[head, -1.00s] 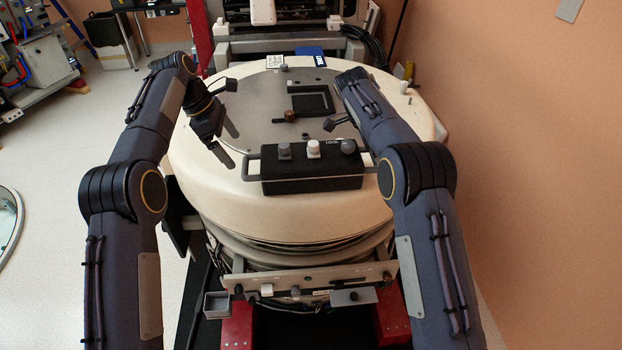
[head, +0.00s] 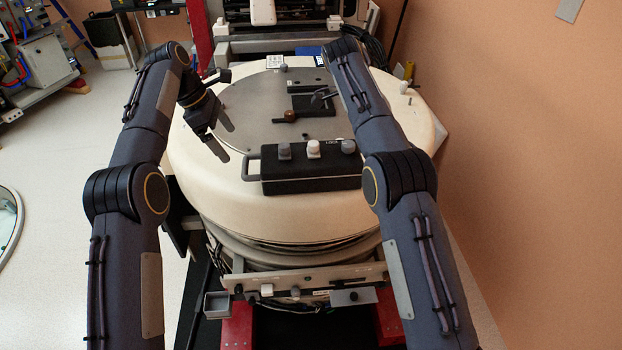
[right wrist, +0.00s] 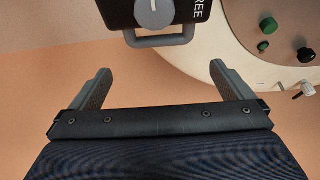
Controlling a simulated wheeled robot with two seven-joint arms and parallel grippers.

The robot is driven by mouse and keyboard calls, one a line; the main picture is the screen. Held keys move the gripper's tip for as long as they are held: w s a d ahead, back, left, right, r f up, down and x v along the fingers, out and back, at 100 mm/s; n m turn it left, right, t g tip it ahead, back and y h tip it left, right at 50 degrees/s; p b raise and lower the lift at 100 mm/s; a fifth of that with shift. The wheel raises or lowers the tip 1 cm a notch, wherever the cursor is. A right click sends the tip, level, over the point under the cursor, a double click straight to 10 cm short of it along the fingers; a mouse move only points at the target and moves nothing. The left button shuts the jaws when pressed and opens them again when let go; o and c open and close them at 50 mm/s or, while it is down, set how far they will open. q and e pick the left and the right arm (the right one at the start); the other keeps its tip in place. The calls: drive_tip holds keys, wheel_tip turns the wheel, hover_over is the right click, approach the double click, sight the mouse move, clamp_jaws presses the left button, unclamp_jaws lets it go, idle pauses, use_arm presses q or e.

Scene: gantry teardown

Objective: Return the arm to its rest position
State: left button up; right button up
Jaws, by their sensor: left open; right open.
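My left gripper (head: 222,141) is open and empty above the left side of the round cream housing (head: 215,193). Its two fingers are apart and point down to the right. My right arm (head: 372,115) reaches forward over the right side of the housing. In the head view its gripper is mostly hidden behind the arm. In the right wrist view my right gripper (right wrist: 165,88) is open, with nothing between its fingers. Past its fingertips is the edge of a dark box with a grey knob (right wrist: 154,14) and a grey handle.
A black control box (head: 310,176) with several knobs sits on the housing's front. A grey plate (head: 250,115) with a dark square recess lies on top. An orange wall (head: 530,180) stands close on the right. A red post (head: 198,35) and machinery are behind. Open floor shows at left.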

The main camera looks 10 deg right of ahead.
idle(0.3)
